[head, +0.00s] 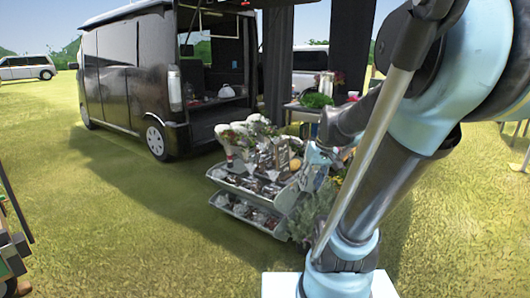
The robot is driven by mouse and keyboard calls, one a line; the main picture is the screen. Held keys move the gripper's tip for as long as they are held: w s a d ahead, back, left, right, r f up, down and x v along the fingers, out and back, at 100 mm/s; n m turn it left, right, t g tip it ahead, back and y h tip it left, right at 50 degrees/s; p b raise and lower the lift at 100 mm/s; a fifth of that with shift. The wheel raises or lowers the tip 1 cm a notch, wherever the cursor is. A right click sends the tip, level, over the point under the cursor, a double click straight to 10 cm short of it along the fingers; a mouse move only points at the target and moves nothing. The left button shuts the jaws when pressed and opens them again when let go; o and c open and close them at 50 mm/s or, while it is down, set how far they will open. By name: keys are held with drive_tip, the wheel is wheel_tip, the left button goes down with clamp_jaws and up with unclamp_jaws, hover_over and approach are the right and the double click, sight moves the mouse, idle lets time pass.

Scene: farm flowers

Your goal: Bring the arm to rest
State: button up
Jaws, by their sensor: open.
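My arm fills the right side of the head view. It rises from its pale blue base joint at the bottom, folds at the upper right and reaches back down toward the middle. My gripper (308,184) is at the far end, small and partly merged with the flowers behind it. It appears open, and I see nothing held in it. It shows in front of the tiered flower stand (240,204); I cannot tell how far apart they are.
A black van (125,75) with an open back stands at the left. A table with a green plant (316,100) is behind the stand. A cart edge (14,245) shows at the lower left. The grass (130,230) at left-centre is clear.

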drive_tip(key=s+d+f+m+h, duration=0.2)
drive_tip(key=s+f, duration=0.4)
drive_tip(key=s, duration=0.6)
drive_tip(key=shift+s+d+f, duration=0.2)
drive_tip(key=shift+d+f, duration=0.1)
drive_tip(key=shift+d, duration=0.1)
drive_tip(key=shift+w+f, duration=0.2)
drive_tip(key=shift+w, duration=0.25)
